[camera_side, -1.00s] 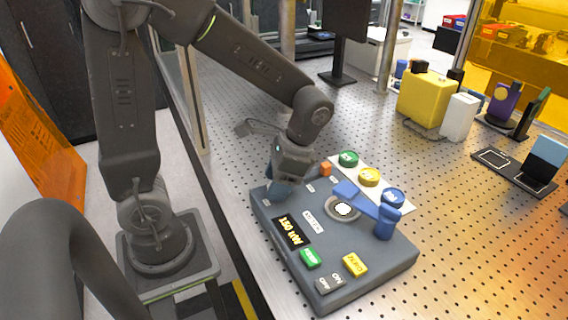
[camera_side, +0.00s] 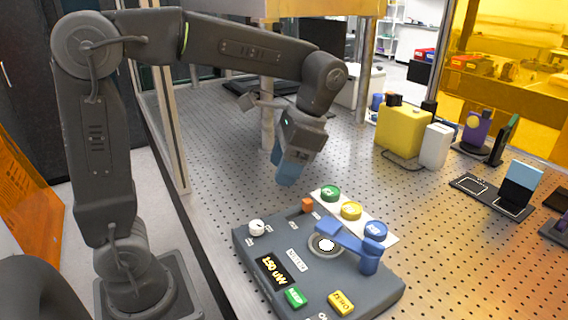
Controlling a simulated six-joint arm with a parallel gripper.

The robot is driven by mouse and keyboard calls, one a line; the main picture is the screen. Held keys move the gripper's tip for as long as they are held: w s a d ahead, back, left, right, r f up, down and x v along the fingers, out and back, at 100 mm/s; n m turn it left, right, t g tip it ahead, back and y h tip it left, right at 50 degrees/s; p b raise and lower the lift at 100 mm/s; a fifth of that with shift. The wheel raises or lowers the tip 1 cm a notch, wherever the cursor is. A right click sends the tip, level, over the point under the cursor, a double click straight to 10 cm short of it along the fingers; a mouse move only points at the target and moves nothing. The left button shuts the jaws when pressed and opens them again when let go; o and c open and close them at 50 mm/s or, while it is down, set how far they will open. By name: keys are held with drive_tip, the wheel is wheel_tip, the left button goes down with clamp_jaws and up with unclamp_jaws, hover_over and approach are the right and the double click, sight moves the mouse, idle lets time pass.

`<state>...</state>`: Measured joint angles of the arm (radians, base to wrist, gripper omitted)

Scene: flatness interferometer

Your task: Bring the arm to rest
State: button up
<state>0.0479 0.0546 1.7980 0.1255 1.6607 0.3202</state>
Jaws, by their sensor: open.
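My gripper (camera_side: 287,172) hangs above the far edge of the grey instrument box (camera_side: 380,296), clear of it and pointing down. Its blue fingers hold nothing that I can see. The box carries a white knob (camera_side: 256,227), an orange block (camera_side: 307,204), a lit display (camera_side: 271,272) that seems to read "150 uW", a green button (camera_side: 294,297) and a yellow button (camera_side: 341,303). A blue arm on a post (camera_side: 369,258) reaches over a round port (camera_side: 326,245).
A white strip behind the box bears green (camera_side: 330,193), yellow (camera_side: 351,211) and blue (camera_side: 375,231) discs. A yellow case (camera_side: 403,130) and a white block (camera_side: 435,146) stand farther back. The perforated table (camera_side: 420,225) between is bare.

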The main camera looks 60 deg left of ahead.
drive_tip(key=s+f+n+t+h, duration=0.1)
drive_tip(key=s+n+t, duration=0.3)
drive_tip(key=s+t, duration=0.5)
drive_tip(key=shift+d+f+t+h, duration=0.3)
drive_tip(key=shift+d+f, duration=0.1)
drive_tip(key=shift+f, duration=0.05)
drive_tip(key=shift+n, duration=0.3)
idle(0.7)
drive_tip(key=n+g+h, duration=0.4)
drive_tip(key=n+g, duration=0.3)
drive_tip(key=n, duration=0.6)
approach(256, 224)
drive_tip(key=x, duration=0.9)
drive_tip(key=shift+f, duration=0.1)
drive_tip(key=shift+c, duration=0.3)
